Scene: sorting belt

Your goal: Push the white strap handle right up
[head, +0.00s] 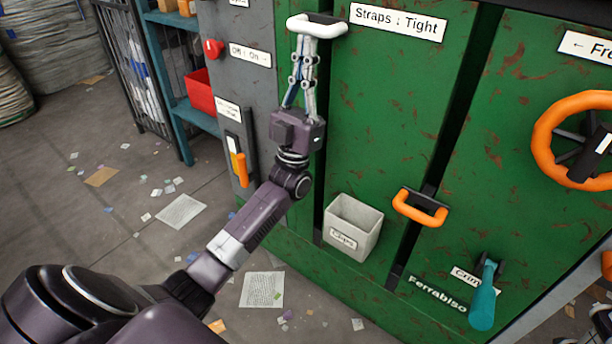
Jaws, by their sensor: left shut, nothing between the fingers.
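The white strap handle (317,27) is at the top of the green machine panel, left of the "Straps : Tight" label (398,20). It sits near the upper end of a dark vertical slot. My left gripper (306,42) points up, with its shut fingertips just under the left half of the handle. The fingertips look to be touching the handle's underside or very close to it; I cannot tell which. Nothing is between the fingers. My right gripper does not show.
An orange handle (420,208), a grey "Clips" bin (352,228), a teal lever (484,296) and an orange wheel (545,140) stick out from the green panel. Left are an orange-handled slider (239,166), a red knob (213,48) and a teal shelf (186,117). Paper scraps litter the floor.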

